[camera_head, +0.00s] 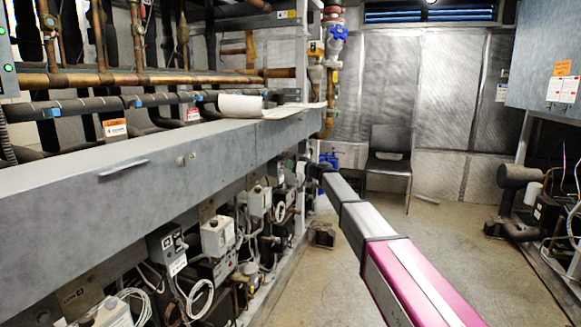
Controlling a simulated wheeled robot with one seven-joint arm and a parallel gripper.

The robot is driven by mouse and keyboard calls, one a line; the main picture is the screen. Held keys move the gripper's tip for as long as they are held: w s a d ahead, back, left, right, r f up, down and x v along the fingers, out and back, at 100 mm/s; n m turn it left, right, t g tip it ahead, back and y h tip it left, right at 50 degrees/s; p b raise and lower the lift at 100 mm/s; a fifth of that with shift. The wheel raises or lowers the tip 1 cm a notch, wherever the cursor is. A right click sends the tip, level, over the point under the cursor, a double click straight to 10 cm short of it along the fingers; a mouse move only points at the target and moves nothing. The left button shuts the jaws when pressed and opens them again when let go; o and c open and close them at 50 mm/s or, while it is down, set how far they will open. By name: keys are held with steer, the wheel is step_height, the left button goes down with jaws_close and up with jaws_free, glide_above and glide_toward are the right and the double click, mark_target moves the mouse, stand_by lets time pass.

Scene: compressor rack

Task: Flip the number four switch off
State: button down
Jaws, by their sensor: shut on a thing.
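Grey switch boxes hang in a row under the long grey beam. A near one (165,247), a pale one (217,238) and a farther one (258,201) show clearly. I cannot read any number on them. My gripper (310,168) is at the far end of my grey and pink arm, by the small fittings at the rack's far end. It is small and dark there, shut on what looks like a switch of the far box (300,172). The switch itself and its position are too small and hidden to make out.
The long grey beam (120,185) runs along the left above the boxes, with loose cables below. A chair (388,165) stands by the back wall. Machinery (520,190) stands at the right. The floor (480,270) between is open.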

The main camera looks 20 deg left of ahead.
steer(key=shift+f, duration=0.1)
steer(key=shift+a+f+m+t+y, duration=0.1)
steer(key=shift+f+m+t+y, duration=0.5)
steer(key=shift+t+y, duration=0.5)
steer(key=shift+a+f+m+t+y, duration=0.1)
steer(key=shift+f+m+t+y, duration=0.5)
steer(key=shift+y, duration=0.75)
steer(key=shift+a+f+m+t+y, duration=0.1)
steer(key=shift+f+m+t+y, duration=0.3)
steer(key=shift+m+t+y, duration=0.7)
steer(key=shift+n+y, duration=0.25)
steer(key=shift+n, duration=0.05)
steer(key=shift+d, duration=0.1)
steer(key=c, duration=1.2)
jaws_free()
steer(key=shift+o, duration=0.2)
steer(key=shift+f, duration=0.1)
steer(key=v, duration=1)
steer(key=shift+d+f, duration=0.25)
steer(key=shift+s, duration=0.15)
